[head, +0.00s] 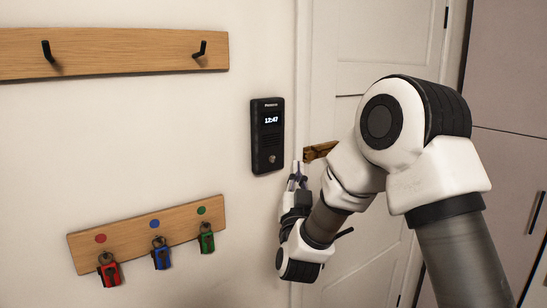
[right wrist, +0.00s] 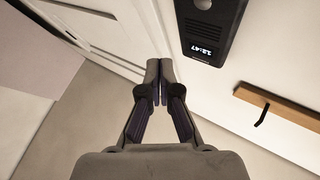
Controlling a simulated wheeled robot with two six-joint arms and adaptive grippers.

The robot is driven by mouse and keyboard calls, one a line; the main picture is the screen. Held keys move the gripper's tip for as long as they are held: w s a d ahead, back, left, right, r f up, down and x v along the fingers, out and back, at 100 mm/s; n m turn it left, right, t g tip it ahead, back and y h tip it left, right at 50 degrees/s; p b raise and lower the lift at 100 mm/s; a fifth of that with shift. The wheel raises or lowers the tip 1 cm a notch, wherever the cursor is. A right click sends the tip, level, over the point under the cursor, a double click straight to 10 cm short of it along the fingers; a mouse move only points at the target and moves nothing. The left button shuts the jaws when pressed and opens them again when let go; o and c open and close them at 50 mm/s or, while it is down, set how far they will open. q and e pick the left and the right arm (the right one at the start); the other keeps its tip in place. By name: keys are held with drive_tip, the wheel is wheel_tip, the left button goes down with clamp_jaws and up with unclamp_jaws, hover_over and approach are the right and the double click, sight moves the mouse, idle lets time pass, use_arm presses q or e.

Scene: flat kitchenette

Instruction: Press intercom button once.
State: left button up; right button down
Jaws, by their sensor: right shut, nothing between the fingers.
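The black intercom (head: 267,136) is mounted on the white wall, with a lit display reading 12:47 and a round silver button (head: 271,158) near its lower end. In the right wrist view the intercom (right wrist: 210,28) appears upside down at the top, with the round button (right wrist: 203,4) at the picture's edge. My right gripper (head: 297,168) is just right of and slightly below the intercom in the head view, apart from it in the picture. Its fingertips (right wrist: 159,68) are together and hold nothing. The exact gap to the wall cannot be told. My left gripper is not in view.
A wooden hook rail (head: 120,52) is at upper left. A lower key board (head: 128,240) holds red, blue and green key fobs. A white door (head: 350,60) with a brass-coloured handle (head: 318,151) is behind my right arm. The wall left of the intercom is clear.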

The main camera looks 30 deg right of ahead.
sight(272, 159)
drive_tip(key=shift+w+a+f, duration=0.1)
drive_tip(key=shift+w+a, duration=0.05)
drive_tip(key=shift+w, duration=1.5)
drive_tip(key=shift+w+a, duration=0.15)
drive_tip(key=shift+w, duration=1.45)
drive_tip(key=shift+w, duration=0.45)
drive_tip(key=shift+w, duration=0.25)
drive_tip(key=shift+s+b, duration=0.1)
drive_tip(key=shift+b, duration=0.25)
drive_tip(key=shift+s, duration=0.2)
drive_tip(key=shift+s+b, duration=0.3)
drive_tip(key=shift+s, duration=0.1)
